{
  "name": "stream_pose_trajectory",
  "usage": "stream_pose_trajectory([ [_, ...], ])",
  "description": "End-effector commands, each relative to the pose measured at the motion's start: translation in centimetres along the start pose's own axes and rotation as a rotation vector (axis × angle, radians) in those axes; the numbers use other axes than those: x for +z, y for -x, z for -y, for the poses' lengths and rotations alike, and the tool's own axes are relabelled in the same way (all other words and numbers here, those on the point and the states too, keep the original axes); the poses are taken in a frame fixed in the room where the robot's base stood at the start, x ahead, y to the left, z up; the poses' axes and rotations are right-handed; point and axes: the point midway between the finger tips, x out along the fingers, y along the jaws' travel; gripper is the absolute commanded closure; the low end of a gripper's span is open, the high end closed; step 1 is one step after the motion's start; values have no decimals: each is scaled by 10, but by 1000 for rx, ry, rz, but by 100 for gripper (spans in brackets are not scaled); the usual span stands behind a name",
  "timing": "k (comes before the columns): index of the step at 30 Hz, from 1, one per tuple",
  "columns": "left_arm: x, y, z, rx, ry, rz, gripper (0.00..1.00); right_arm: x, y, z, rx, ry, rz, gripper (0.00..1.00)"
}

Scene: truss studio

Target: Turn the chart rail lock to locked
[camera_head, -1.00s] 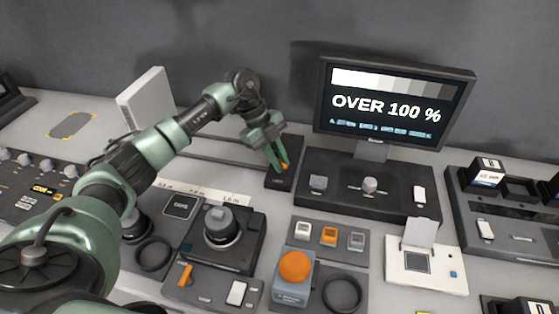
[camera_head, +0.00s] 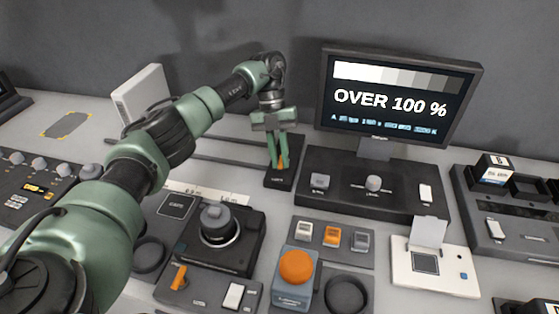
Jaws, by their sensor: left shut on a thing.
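The chart rail lock is a small orange lever (camera_head: 283,163) on a dark upright-set plate (camera_head: 280,181) at the right end of the rails, left of the monitor. My left gripper (camera_head: 278,165) reaches down to it from above and is shut on the lever, with its green fingers on either side. The fingers hide most of the lever, so its exact angle is hard to read. My right gripper is not in view.
The dark rails (camera_head: 222,148) run left from the lock plate, with a white panel (camera_head: 141,95) behind. The monitor (camera_head: 398,100) reads "OVER 100 %". A dark control box (camera_head: 345,197) stands close on the right. A camera-like unit (camera_head: 215,232) and an orange button (camera_head: 296,267) are in front.

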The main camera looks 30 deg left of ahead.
Motion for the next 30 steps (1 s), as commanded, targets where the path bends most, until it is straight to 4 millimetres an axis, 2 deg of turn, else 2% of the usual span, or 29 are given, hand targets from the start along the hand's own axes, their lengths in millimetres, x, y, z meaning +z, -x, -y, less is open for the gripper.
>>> stream_pose_trajectory([
  [9, 1, 0, 1, 40, -102, -18, 100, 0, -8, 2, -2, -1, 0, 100],
  [25, 1, 0, 1, 47, -120, -23, 100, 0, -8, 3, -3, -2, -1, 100],
  [26, 1, 0, 1, 47, -120, -23, 77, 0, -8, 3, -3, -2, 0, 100],
  [27, 1, 0, 1, 47, -120, -23, 66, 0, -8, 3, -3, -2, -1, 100],
  [30, 1, 0, 1, 48, -119, -23, 64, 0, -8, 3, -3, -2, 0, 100],
])
